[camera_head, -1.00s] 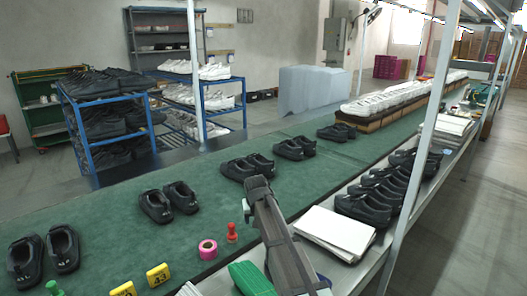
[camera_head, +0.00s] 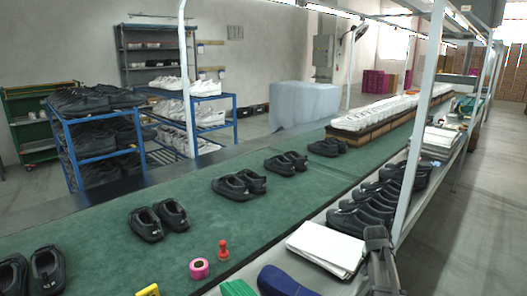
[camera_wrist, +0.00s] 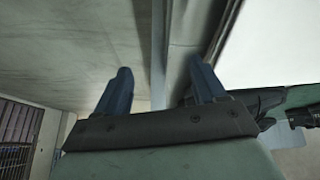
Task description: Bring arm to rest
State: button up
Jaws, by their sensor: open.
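My arm shows at the lower right of the head view, upright beside the white paper stack, with no object visible in its grip. In the wrist view my gripper (camera_wrist: 161,82) has its two bluish fingers well apart, with nothing between them. Pairs of black shoes (camera_head: 238,185) stand on the green conveyor (camera_head: 105,240), apart from my arm. The fingertips are hard to make out in the head view.
A white paper stack (camera_head: 325,250) and a row of black shoes (camera_head: 365,215) are close to my arm. A pink tape roll (camera_head: 199,268), red stamp (camera_head: 223,251) and dark blue rounded object (camera_head: 283,282) lie nearby. A white post (camera_head: 418,130) rises behind. The right aisle floor is clear.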

jog(key=s+f+n+g+y, duration=0.1)
jog(key=s+f, duration=0.7)
jog(key=f, duration=0.4)
jog(key=s+f+n+g+y, duration=0.1)
jog(key=s+f+g, duration=0.1)
jog(key=s+f, duration=0.85)
jog(key=s+a+f+n+g+y, duration=0.2)
jog(key=s+a+f+g, duration=0.1)
jog(key=s+a+f, duration=1.1)
jog(key=s+a+f+n+g, duration=0.1)
jog(key=s+a+g, duration=0.1)
jog(key=s+a, duration=0.3)
jog(key=s+a+f+n+g, duration=0.1)
jog(key=s+a, duration=0.4)
jog(key=s, duration=0.6)
jog(key=shift+s+f+n+g, duration=0.3)
jog(key=shift+f+g, duration=0.15)
jog(key=shift+g, duration=0.55)
